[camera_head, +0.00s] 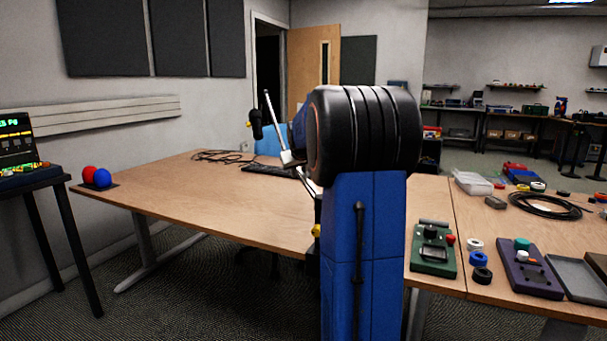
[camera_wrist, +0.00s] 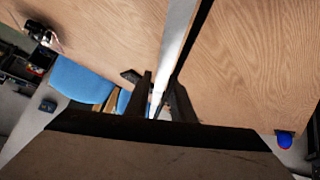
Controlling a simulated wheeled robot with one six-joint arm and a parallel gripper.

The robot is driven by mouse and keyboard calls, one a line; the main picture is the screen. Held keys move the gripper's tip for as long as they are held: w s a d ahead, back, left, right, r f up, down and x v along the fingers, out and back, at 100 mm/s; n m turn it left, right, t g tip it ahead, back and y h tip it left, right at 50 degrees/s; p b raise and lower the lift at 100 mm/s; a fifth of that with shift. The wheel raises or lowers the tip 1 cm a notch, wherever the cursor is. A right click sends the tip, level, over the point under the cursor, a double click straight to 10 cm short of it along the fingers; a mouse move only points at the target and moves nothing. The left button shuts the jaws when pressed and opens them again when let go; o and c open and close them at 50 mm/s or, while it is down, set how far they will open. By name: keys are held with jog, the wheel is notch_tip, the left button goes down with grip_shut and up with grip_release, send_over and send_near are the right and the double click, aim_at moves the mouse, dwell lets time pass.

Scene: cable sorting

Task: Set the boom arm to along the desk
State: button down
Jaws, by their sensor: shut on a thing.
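The boom arm (camera_head: 276,122) is a thin pale bar over the desk (camera_head: 200,198) in the head view. It rises steeply, leaning up and left, with a dark microphone (camera_head: 256,125) near its upper end. Its lower part is hidden behind my own arm. In the wrist view the boom arm (camera_wrist: 178,38) runs as a pale bar down between the dark fingers of my gripper (camera_wrist: 159,96). My gripper is shut on it. My gripper is hidden by my arm in the head view.
A keyboard (camera_head: 268,170) and a loose cable (camera_head: 222,156) lie at the desk's back. Red and blue balls (camera_head: 102,178) sit at its left corner. A blue chair (camera_wrist: 82,80) stands beyond. Several devices, including a green box (camera_head: 432,251), crowd the right. The desk's left middle is clear.

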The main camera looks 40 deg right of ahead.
jog(key=w+a+n+t+y, duration=0.2)
jog(key=a+n+y, duration=0.3)
jog(key=a, duration=1.1)
jog(key=shift+a+n+y, duration=0.2)
jog(key=shift+n+y, duration=0.2)
jog(key=shift+n, duration=1)
jog(key=c, duration=1.5)
grip_release()
jog(key=shift+c, duration=0.2)
jog(key=v, duration=1.7)
